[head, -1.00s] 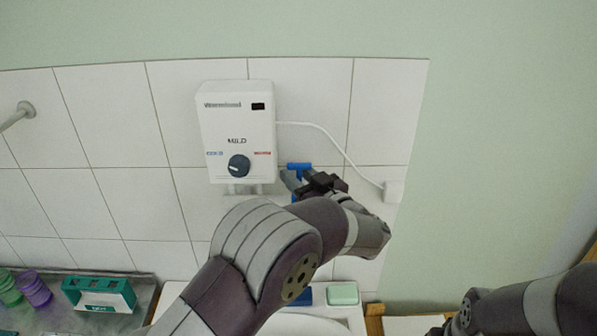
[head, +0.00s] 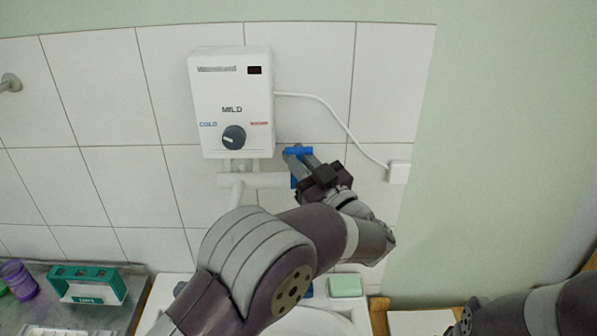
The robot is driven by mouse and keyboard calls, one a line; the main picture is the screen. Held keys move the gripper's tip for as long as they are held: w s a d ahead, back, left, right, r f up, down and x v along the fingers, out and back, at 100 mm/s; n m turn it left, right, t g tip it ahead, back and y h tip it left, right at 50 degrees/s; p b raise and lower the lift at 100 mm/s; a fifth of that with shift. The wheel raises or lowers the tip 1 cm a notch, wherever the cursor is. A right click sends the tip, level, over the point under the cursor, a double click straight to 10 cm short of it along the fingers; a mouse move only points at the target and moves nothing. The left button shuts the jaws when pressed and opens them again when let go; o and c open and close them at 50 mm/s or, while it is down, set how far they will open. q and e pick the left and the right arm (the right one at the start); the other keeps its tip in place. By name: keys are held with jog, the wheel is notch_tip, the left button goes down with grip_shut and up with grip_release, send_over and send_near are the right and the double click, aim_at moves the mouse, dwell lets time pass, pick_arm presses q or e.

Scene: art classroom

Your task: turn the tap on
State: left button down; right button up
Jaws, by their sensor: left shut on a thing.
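The tap's blue handle (head: 298,151) shows below and to the right of the white water heater (head: 232,90), beside the white pipe (head: 262,180). More blue shows lower down, behind my fingers. My left gripper (head: 302,160) reaches up to the tap from below, with its grey fingers at the blue handle. It is shut on the handle, and its fingers and dark body hide part of it. My right arm shows at the lower right, but its gripper is out of the picture.
A white cable (head: 325,130) runs from the heater to a wall socket (head: 399,172). Below are a white basin (head: 315,322) and a green soap bar (head: 345,286). A green holder (head: 88,284) and a purple cup (head: 18,280) stand at the lower left.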

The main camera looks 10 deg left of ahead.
pick_arm(q)
jog(key=c, duration=1.2)
grip_release()
jog(key=shift+s+d+f, duration=0.15)
jog(key=shift+s+d, duration=0.05)
jog(key=shift+d, duration=0.05)
jog(key=b+v, duration=0.3)
jog(key=v, duration=0.9)
jog(key=shift+s, duration=0.1)
